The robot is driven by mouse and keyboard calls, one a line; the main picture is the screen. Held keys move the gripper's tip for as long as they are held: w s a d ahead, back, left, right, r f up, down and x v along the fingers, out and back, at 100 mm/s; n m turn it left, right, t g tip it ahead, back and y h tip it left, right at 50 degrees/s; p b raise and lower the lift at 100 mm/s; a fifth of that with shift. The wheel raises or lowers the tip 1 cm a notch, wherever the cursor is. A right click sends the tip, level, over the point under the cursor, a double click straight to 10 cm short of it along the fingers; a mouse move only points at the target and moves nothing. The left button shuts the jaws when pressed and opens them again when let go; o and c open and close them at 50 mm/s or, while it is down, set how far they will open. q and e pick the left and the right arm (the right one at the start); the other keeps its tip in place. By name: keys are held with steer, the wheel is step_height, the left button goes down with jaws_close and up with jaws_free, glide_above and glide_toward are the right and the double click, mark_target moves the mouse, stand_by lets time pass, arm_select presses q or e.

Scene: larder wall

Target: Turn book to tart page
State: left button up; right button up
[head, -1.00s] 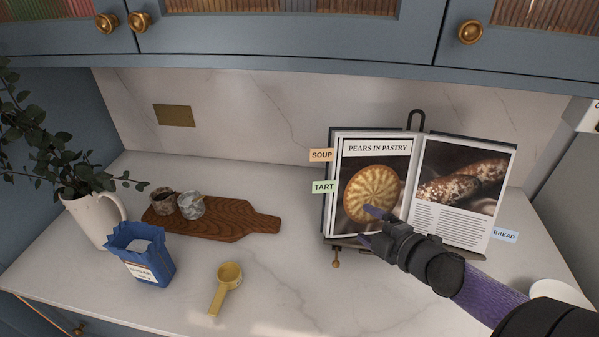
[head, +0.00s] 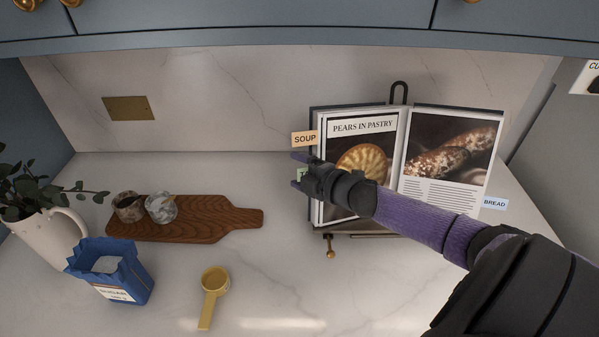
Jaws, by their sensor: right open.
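The cookbook (head: 449,198) stands open on a dark stand at the back right of the counter. Its left page is headed "PEARS IN PASTRY" and shows a round golden tart (head: 362,160). Its right page shows dark, dusted loaves. An orange SOUP tab (head: 304,139) and a mostly hidden green tab (head: 302,173) stick out at the left edge; a blue BREAD tab (head: 494,203) is at the right edge. My right gripper (head: 297,171) is open at the left edge, by the green tab, its arm crossing the left page. I cannot tell whether it touches. My left gripper is not in view.
A wooden board (head: 215,226) with two small jars (head: 161,208) lies left of the book. Blue cabinets (head: 250,25) hang above.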

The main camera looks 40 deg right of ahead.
steer(key=c, duration=0.9)
steer(key=shift+s+a+r+y+p, duration=0.2)
steer(key=shift+s+y+p, duration=0.15)
steer(key=shift+s, duration=0.25)
steer(key=shift+c, duration=0.2)
steer(key=s+r+n+g+y+p, duration=0.2)
steer(key=s+n+y, duration=0.5)
steer(key=s, duration=0.9)
steer(key=shift+d+r+g+y, duration=0.45)
steer(key=shift+r+y, duration=0.65)
steer(key=shift+y, duration=0.75)
